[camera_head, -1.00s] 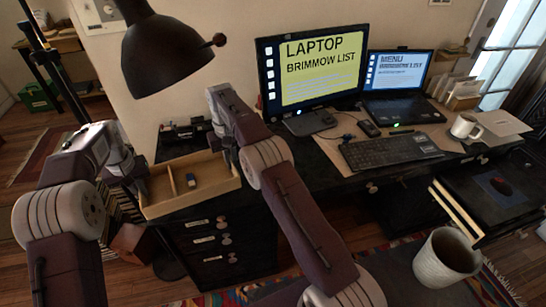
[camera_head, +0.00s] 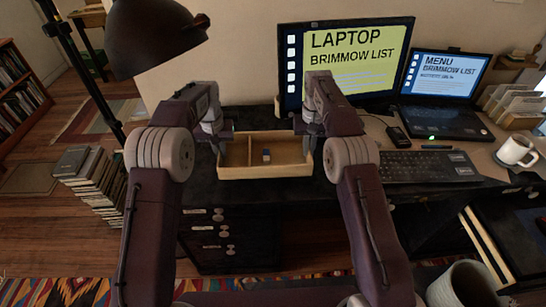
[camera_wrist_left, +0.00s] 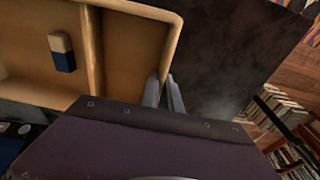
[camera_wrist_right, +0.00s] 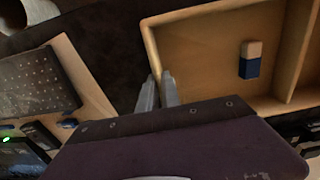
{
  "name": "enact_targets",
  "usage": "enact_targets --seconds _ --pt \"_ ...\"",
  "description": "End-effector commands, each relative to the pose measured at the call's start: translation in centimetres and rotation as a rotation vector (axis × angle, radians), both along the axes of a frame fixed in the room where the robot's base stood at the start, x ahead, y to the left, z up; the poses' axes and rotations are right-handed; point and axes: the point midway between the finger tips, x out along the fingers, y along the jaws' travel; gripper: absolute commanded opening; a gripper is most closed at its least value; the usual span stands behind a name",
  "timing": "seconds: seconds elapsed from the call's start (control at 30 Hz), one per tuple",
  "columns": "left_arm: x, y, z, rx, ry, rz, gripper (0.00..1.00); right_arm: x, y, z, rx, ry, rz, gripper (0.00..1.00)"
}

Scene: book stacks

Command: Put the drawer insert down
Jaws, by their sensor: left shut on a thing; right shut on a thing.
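The drawer insert (camera_head: 285,171) is a shallow light-wood tray with one divider, held level between my two grippers at the left part of the desk. A small blue and white eraser (camera_head: 266,155) lies in its larger compartment. My left gripper (camera_wrist_left: 165,95) is shut on the insert's left end wall. My right gripper (camera_wrist_right: 158,92) is shut on its right end wall. The eraser also shows in the left wrist view (camera_wrist_left: 62,52) and the right wrist view (camera_wrist_right: 250,60). Whether the insert's underside touches the desk is hidden.
A keyboard (camera_head: 430,166), a monitor (camera_head: 350,60), a laptop (camera_head: 440,95) and a white mug (camera_head: 515,150) stand to the right. A black lamp shade (camera_head: 155,38) hangs at upper left. Stacked books (camera_head: 95,180) stand on the floor at left. Dark drawers (camera_head: 225,235) are below.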

Motion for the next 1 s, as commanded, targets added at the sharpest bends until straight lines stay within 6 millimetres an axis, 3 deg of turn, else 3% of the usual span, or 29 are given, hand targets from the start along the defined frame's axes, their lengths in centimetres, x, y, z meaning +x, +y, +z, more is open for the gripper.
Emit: enact_targets --seconds 0.63,1.0 --pt "0.0 0.0 -1.0 0.0 0.0 0.0 0.0 0.0 0.0 -1.0 0.0 0.0 0.0 0.0" --pt "0.0 0.0 -4.5 0.0 0.0 0.0 0.0 0.0 0.0 -4.5 0.0 -0.001 0.0 0.0"
